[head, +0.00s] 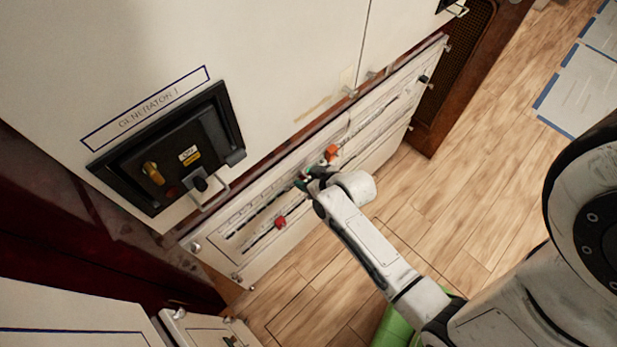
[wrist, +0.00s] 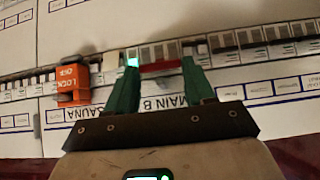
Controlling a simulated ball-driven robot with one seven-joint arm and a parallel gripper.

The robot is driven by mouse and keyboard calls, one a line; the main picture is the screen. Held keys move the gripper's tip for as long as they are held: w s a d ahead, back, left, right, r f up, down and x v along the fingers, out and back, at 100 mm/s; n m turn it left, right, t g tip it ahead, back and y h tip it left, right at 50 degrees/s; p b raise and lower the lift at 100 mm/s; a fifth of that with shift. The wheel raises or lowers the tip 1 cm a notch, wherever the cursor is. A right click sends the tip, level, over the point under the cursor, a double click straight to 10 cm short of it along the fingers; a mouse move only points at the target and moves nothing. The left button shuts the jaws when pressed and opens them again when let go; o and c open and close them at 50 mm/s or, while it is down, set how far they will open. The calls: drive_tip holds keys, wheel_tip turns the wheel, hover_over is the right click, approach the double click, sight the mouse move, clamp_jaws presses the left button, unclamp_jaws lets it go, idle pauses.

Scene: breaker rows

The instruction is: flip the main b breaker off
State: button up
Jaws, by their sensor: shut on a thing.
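The main b breaker (wrist: 160,66) shows as a dark red bar between my fingertips in the wrist view. Part of the breaker is hidden by my gripper. A small green light shows by the left fingertip. In the head view my gripper (head: 306,182) is at the breaker panel (head: 262,262), where the breaker itself is too small to make out.
An orange lockout (wrist: 71,78) marked "LOCK OFF" sits close left of my gripper; it also shows in the head view (head: 331,153). A red piece (head: 280,222) is on the same panel. A black generator unit (head: 170,150) is above.

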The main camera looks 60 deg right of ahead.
wheel_tip(320, 180, down, 6)
drive_tip(key=t+h+b, duration=0.3)
drive_tip(key=t+b, duration=0.8)
drive_tip(key=b, duration=2)
drive_tip(key=shift+s+a+f+t, duration=0.15)
drive_tip(key=shift+s+t, duration=0.25)
drive_tip(key=shift+s, duration=0.05)
drive_tip(key=shift+t+b, duration=0.3)
drive_tip(key=shift+b, duration=0.1)
drive_tip(key=o, duration=1)
drive_tip(key=shift+o, duration=0.2)
drive_tip(key=v, duration=1)
drive_tip(key=shift+s+a, duration=0.2)
drive_tip(key=shift+s, duration=0.1)
